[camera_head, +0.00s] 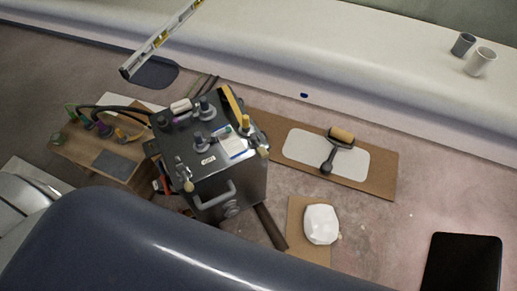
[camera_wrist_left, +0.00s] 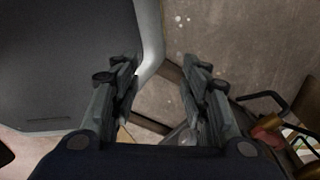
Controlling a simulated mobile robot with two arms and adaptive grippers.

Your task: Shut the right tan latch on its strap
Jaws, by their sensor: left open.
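A dark metal box (camera_head: 232,185) with a grey front handle (camera_head: 215,195) stands on the floor left of centre in the head view. A small tan piece (camera_head: 263,152) at its right front top edge looks like the right tan latch. A similar tan piece (camera_head: 188,186) sits at the left front corner. Whether either latch is shut, and how the straps run, is too small to tell. My left gripper (camera_wrist_left: 162,90) shows in the left wrist view, fingers apart with nothing between them. Neither gripper shows in the head view.
A wooden board with cables (camera_head: 75,150) lies left of the box. A roller (camera_head: 341,135) rests on a white pad to the right. A white lump (camera_head: 321,224) and a black panel (camera_head: 462,262) lie nearer. Two cups (camera_head: 480,62) stand on the pale ledge.

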